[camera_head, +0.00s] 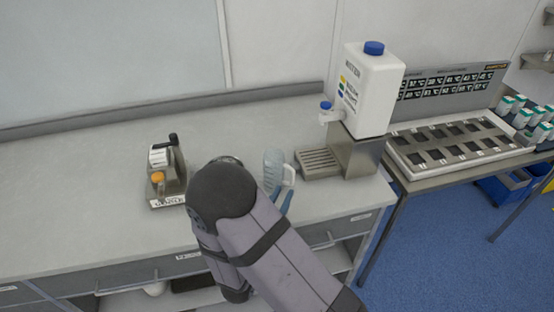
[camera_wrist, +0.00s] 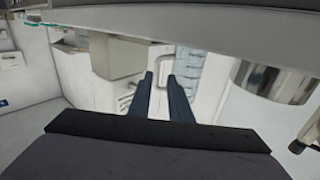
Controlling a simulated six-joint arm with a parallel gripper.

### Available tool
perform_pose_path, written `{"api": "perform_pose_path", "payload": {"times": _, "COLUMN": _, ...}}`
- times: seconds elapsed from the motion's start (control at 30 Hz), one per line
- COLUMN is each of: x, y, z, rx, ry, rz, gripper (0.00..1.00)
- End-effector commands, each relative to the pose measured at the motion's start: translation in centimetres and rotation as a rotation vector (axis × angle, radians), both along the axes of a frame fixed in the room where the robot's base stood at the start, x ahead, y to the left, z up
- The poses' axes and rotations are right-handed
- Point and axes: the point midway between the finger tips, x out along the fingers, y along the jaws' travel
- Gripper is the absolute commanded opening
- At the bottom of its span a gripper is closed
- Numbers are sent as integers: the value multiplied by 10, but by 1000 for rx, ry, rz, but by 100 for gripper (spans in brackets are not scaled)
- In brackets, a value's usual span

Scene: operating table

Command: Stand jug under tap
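The clear bluish jug (camera_head: 272,168) stands upright on the counter, left of the metal drip tray, its white handle (camera_head: 289,176) towards the right. The tap (camera_head: 329,114), with a blue knob, sticks out from the white water container (camera_head: 370,88) above the tray. My gripper (camera_wrist: 160,77) shows two dark blue fingers with a gap between them, beside the jug (camera_wrist: 188,60). The handle shows between and just beyond the fingertips; I cannot tell whether they touch it. In the head view my arm hides most of the gripper and the jug's lower part.
The ridged drip tray (camera_head: 318,163) is beside the metal stand (camera_head: 356,152) of the container. A small device with an orange cap (camera_head: 158,178) stands on the counter at the left. A rack with dark slots (camera_head: 455,142) is at the right. The counter's left part is clear.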

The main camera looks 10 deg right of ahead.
Motion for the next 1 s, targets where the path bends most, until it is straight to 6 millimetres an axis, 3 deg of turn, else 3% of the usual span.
{"api": "perform_pose_path", "payload": {"times": 0.33, "x": 0, "y": -3, "z": -1, "rx": 0, "ry": -1, "rz": 1, "gripper": 18}}
{"api": "perform_pose_path", "payload": {"times": 1.0, "x": 31, "y": -30, "z": 3, "rx": -1, "ry": 1, "rz": -2, "gripper": 18}}
